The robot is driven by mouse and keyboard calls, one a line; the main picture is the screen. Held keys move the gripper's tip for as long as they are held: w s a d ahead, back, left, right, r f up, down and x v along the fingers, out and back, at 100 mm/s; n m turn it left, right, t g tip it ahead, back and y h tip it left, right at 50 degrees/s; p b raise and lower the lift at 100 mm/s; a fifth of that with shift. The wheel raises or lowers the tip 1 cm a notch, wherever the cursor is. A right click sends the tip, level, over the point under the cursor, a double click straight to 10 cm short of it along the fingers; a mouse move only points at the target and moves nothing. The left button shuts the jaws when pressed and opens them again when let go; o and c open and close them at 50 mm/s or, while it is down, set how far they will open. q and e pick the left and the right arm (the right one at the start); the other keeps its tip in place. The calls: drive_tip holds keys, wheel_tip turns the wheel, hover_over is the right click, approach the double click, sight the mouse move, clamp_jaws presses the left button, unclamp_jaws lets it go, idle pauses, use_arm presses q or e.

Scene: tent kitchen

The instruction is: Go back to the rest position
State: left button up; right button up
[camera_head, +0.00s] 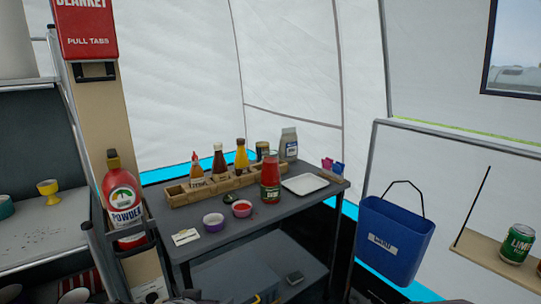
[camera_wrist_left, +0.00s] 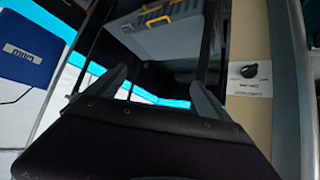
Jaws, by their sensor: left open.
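My left gripper (camera_wrist_left: 160,72) shows in the left wrist view with its two grey fingers spread apart. Nothing is between them; behind lies dark space under a grey box with yellow latches (camera_wrist_left: 165,30). The head view shows neither gripper clearly; only small dark shapes sit at its bottom edge. My right gripper is in neither view.
A dark table (camera_head: 255,220) holds a wooden bottle rack (camera_head: 215,190), a red jar (camera_head: 270,180), two small bowls and a white tray (camera_head: 305,184). A fire extinguisher (camera_head: 121,195) stands left. A blue bin (camera_head: 394,240) hangs right, beside a shelf with a can (camera_head: 517,243).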

use_arm(q)
drive_tip(key=s+a+f+g+y+p, duration=0.1)
drive_tip(key=s+f+g, duration=0.25)
drive_tip(key=s, duration=0.45)
drive_tip(key=s+a+f+g+p, duration=0.1)
drive_tip(key=s+f+g, duration=0.2)
drive_tip(key=s+g, duration=0.3)
wheel_tip(320, 180, up, 26)
drive_tip(key=s+t+p, duration=0.1)
drive_tip(key=p, duration=2.5)
drive_tip(key=shift+r+n+p, duration=0.25)
drive_tip(key=shift+n+p, duration=0.05)
